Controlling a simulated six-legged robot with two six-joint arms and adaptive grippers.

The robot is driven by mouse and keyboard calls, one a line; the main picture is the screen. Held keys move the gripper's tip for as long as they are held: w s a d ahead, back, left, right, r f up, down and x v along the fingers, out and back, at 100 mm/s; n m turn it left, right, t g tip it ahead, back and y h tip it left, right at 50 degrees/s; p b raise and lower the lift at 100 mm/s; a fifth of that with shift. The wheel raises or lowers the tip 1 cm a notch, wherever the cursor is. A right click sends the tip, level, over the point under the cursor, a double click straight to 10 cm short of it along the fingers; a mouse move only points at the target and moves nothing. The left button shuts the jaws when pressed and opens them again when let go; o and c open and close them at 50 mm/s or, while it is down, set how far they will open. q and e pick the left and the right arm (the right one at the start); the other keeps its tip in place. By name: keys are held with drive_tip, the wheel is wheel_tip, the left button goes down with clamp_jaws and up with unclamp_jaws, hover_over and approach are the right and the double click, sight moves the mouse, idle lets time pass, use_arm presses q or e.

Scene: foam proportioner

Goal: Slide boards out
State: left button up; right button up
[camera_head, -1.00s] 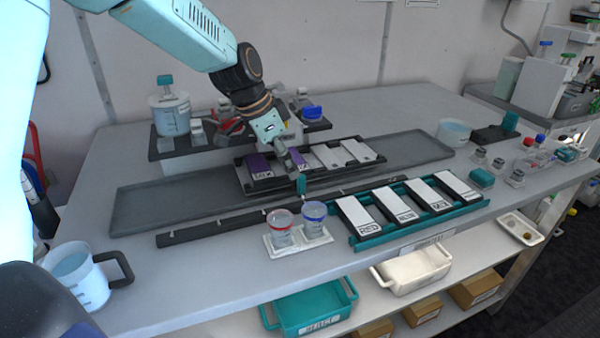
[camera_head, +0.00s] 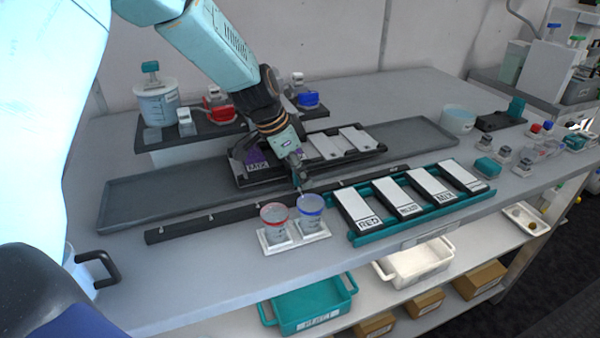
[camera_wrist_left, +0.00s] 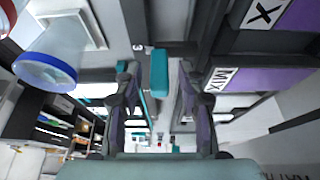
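A dark tray (camera_head: 375,149) holds purple and white boards. A purple board (camera_head: 254,157) marked MIX is partly hidden behind my left arm, and white boards (camera_head: 355,138) lie to its right. A teal rack (camera_head: 366,238) in front holds several white boards, among them one marked RED (camera_head: 356,206). My left gripper (camera_head: 299,186) is low over the bench, between the tray and the two cups. In the wrist view my left fingers (camera_wrist_left: 158,100) are apart, with a small teal block (camera_wrist_left: 159,72) showing between them; contact cannot be told. My right gripper is not in view.
A black rail (camera_head: 200,223) runs along the bench in front of a long grey tray (camera_head: 125,203). Two cups, red-rimmed (camera_head: 275,222) and blue-rimmed (camera_head: 310,213), stand close to the left gripper. A shelf with jars (camera_head: 157,103) is behind. The front left bench is clear.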

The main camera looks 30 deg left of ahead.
use_arm(q)
drive_tip(key=shift+s+a+r, duration=0.2)
drive_tip(key=shift+s+a, duration=0.05)
drive_tip(key=shift+s, duration=0.25)
drive_tip(key=shift+w+d+f, duration=0.2)
drive_tip(key=shift+w+f, duration=0.1)
drive_tip(key=shift+w, duration=0.2)
drive_tip(key=c, duration=0.5)
drive_tip(key=shift+s+a+r, duration=0.2)
drive_tip(key=shift+s, duration=0.05)
clamp_jaws()
drive_tip(key=shift+w+d, duration=0.15)
